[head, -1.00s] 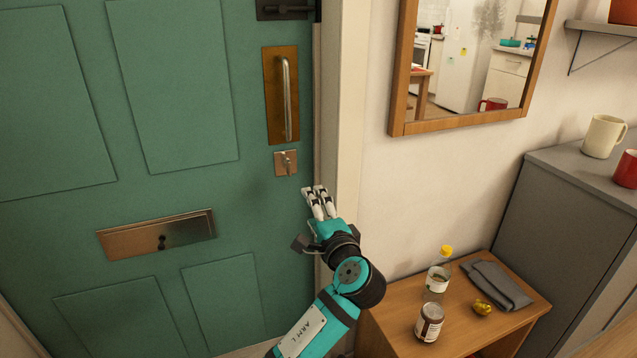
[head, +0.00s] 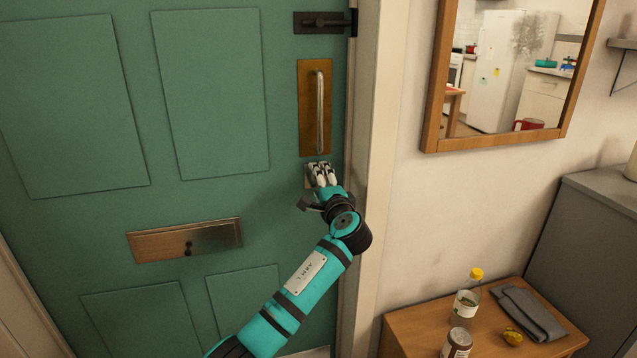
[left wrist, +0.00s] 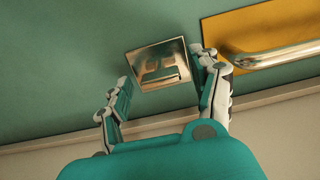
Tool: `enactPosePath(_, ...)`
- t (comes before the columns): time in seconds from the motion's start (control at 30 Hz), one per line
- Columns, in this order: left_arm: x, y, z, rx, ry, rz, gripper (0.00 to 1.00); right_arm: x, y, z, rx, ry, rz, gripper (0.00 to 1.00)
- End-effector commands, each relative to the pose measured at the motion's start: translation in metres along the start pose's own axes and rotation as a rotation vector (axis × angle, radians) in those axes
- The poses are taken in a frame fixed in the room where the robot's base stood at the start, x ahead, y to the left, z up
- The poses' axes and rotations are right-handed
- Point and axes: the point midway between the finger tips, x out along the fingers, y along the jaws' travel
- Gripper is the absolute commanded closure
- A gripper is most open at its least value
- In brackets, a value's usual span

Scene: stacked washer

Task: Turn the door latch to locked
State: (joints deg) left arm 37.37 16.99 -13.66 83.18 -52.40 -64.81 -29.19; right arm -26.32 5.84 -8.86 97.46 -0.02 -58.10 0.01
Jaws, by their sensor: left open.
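The green door fills the left of the head view. A small square brass plate with a turn piece (left wrist: 160,68) is on it, below the handle; in the head view the plate (head: 309,180) is mostly hidden behind my fingers. My left gripper (head: 322,168) is open in front of the plate. In the left wrist view its fingers stand apart, one on each side of the plate, with nothing between them. I cannot tell whether they touch the plate. A dark sliding bolt (head: 324,22) sits higher on the door. My right gripper is not in view.
A bar handle on a brass backplate (head: 314,108) is just above my fingers. A brass letter plate (head: 186,240) is lower left. The door frame (head: 372,130) is close on the right. A wooden table (head: 412,322) with a bottle (head: 466,305) and jar stands lower right.

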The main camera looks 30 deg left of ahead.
Motion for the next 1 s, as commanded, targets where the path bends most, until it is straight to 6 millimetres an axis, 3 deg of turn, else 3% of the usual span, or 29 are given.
enactPosePath(0.13, 0.0106, -0.0001, 0.0002, -0.001, 0.0, 0.0, 0.37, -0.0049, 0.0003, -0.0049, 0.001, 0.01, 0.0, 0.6)
enactPosePath(0.43, 0.0123, 0.0, 0.0004, -0.001, 0.0, 0.0, 0.37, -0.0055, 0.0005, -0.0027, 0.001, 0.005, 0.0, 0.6)
enactPosePath(0.87, 0.012, 0.0003, 0.0002, -0.001, 0.0, 0.001, 0.93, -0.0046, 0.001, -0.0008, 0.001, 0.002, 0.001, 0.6)
enactPosePath(1.0, 0.0119, 0.0007, 0.0001, -0.005, 0.0, 0.001, 0.93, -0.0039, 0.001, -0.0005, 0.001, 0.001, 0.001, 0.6)
